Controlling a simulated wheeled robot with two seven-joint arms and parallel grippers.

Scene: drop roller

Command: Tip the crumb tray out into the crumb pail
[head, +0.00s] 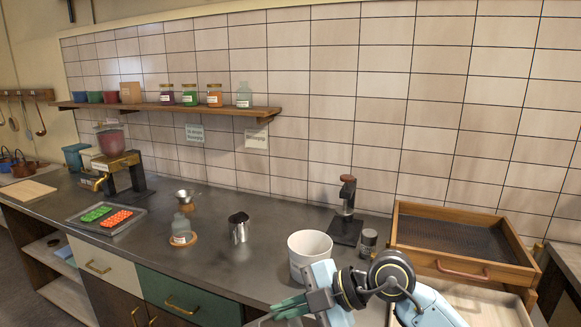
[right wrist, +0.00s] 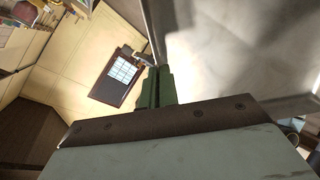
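The crumb pail (head: 308,262) looks like the white, open-topped round container near the front edge of the counter. My right gripper (head: 288,306) is just in front of and below the pail, its green fingers pointing left. In the right wrist view its fingers (right wrist: 158,86) are close together at the corner of a pale grey flat sheet with a raised edge, which looks like the crumb tray (right wrist: 240,45). Only a sliver of it may show at the bottom of the head view. What lies in the tray cannot be seen. My left gripper is out of view.
A wooden box with a dark mesh floor (head: 455,238) stands right of the pail. A spice jar (head: 369,242) and a dark stand (head: 346,225) are behind the pail. A metal cup (head: 239,229) stands to its left. The counter between is clear.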

